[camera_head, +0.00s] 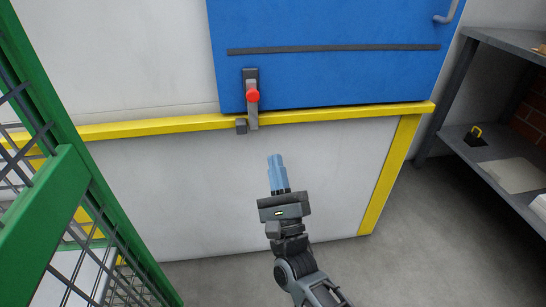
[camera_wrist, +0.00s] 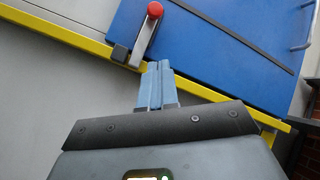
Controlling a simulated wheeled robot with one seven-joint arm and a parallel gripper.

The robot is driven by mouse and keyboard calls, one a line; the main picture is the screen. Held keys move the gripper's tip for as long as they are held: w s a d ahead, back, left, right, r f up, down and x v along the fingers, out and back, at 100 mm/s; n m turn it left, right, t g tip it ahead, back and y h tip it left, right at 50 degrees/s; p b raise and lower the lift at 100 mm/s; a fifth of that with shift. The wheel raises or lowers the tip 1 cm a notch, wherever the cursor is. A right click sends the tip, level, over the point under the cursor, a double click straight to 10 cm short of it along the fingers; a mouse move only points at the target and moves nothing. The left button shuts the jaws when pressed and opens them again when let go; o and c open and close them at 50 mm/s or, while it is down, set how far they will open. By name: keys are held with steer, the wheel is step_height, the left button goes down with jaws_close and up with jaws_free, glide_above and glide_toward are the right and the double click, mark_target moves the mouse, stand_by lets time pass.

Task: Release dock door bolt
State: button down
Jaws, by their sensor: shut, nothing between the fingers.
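The blue dock door (camera_head: 330,75) stands above a yellow-edged sill in the head view. Its bolt (camera_head: 252,108) is a grey bar with a red knob (camera_head: 252,96) at the door's lower left. The bar extends down across the yellow edge, beside a small dark block (camera_head: 241,126). My gripper (camera_head: 275,157) has its blue fingers together and empty, below and right of the bolt, apart from it in the head view. In the wrist view the red knob (camera_wrist: 154,9) and bolt bar (camera_wrist: 142,42) show beyond the fingertips (camera_wrist: 158,64). Whether the fingertips touch anything is not clear there.
A green mesh cage (camera_head: 75,190) stands close on the left. A grey shelf unit (camera_head: 490,150) with a small black and yellow item (camera_head: 475,136) is on the right. The yellow edge (camera_head: 340,115) runs along the sill. The floor (camera_head: 400,240) at right is clear.

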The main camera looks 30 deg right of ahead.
glide_toward(253, 109)
step_height(253, 109, up, 4)
steer(key=w+d, duration=0.2)
steer(key=d, duration=0.1)
steer(key=shift+w+a+r, duration=0.15)
steer(key=shift+a+r, duration=0.25)
steer(key=shift+r, duration=0.35)
steer(key=shift+w+a+r, duration=0.1)
steer(key=shift+a+r, duration=0.3)
steer(key=shift+r, duration=0.3)
step_height(253, 109, up, 5)
steer(key=shift+f+p, duration=0.1)
steer(key=shift+p, duration=1.05)
